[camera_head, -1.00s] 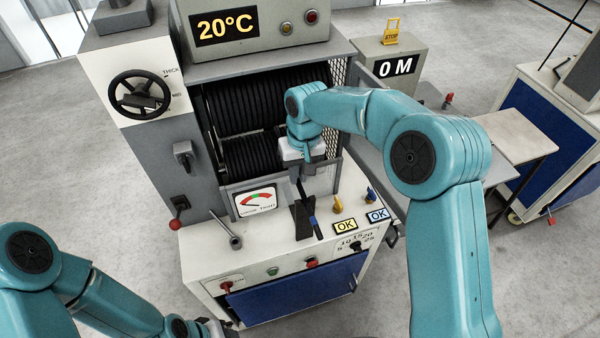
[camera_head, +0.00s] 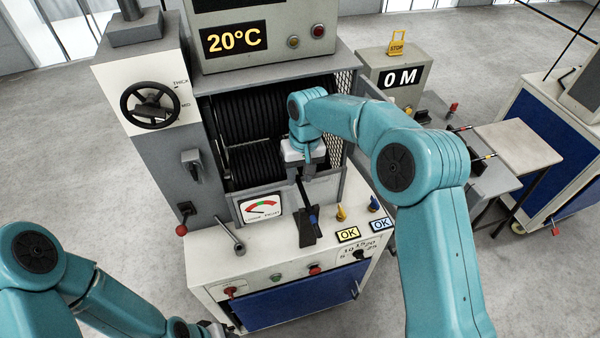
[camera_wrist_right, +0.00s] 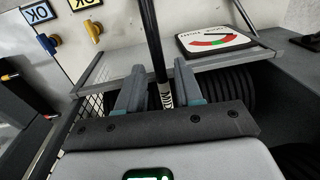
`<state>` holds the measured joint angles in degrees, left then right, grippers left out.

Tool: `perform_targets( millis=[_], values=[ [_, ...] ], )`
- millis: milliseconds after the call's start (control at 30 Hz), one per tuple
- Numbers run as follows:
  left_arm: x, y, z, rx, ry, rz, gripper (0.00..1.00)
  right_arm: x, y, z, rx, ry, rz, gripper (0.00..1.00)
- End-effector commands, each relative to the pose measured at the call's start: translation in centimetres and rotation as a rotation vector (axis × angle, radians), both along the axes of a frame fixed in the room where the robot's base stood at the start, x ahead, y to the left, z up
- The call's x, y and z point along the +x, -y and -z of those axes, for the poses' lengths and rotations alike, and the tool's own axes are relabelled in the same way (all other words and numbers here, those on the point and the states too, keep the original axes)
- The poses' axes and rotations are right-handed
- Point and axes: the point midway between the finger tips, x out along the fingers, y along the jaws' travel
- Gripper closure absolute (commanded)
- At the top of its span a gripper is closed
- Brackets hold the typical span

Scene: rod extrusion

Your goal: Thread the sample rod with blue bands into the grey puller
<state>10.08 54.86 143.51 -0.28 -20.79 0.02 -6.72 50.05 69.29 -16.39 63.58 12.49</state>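My right gripper (camera_head: 303,176) is low in front of the machine's black coils (camera_head: 250,115). In the right wrist view its two grey fingers (camera_wrist_right: 160,90) close around a slim black rod (camera_wrist_right: 152,35) with a white printed label. In the head view the rod (camera_head: 312,212) slants down toward the front from the fingers, with a blue part showing. Its lower end is over or beside a dark wedge-shaped holder (camera_head: 306,230); I cannot tell if they touch. The grey puller cannot be picked out for sure in the grey machine. My left arm is at the lower left; its gripper tips are not visible.
A gauge plate (camera_head: 260,208) is just left of the right gripper. A grey lever (camera_head: 230,236) sticks up at the bench's left. Yellow and blue knobs (camera_head: 341,213) and OK plates are at right. A mesh guard (camera_head: 343,95) borders the coils.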

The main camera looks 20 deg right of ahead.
Motion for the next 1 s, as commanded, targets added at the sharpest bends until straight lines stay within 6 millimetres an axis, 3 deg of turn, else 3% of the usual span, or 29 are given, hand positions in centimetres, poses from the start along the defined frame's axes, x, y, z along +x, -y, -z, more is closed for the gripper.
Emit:
perform_targets(
  millis=[367,767,800,967,1000],
  values=[
    [0.0,0.0,0.3,0.000,0.000,0.000,0.64,-0.2,0.0,0.0,0.000,0.001,0.000,0.57],
    [0.0,0.0,3.8,0.000,0.000,0.000,0.64,-4.7,0.2,0.4,0.000,0.003,-0.001,0.57],
    [0.0,0.0,2.2,0.000,-0.001,0.000,0.64,-3.9,0.1,-0.5,0.000,0.001,0.001,0.57],
    [0.0,0.0,0.4,0.000,0.000,0.000,0.64,-1.9,0.1,-0.7,0.000,0.000,0.000,0.57],
    [0.0,0.0,0.0,0.000,0.000,0.000,0.64,-1.9,0.1,-1.5,0.000,0.002,0.000,0.57]
  ],
)
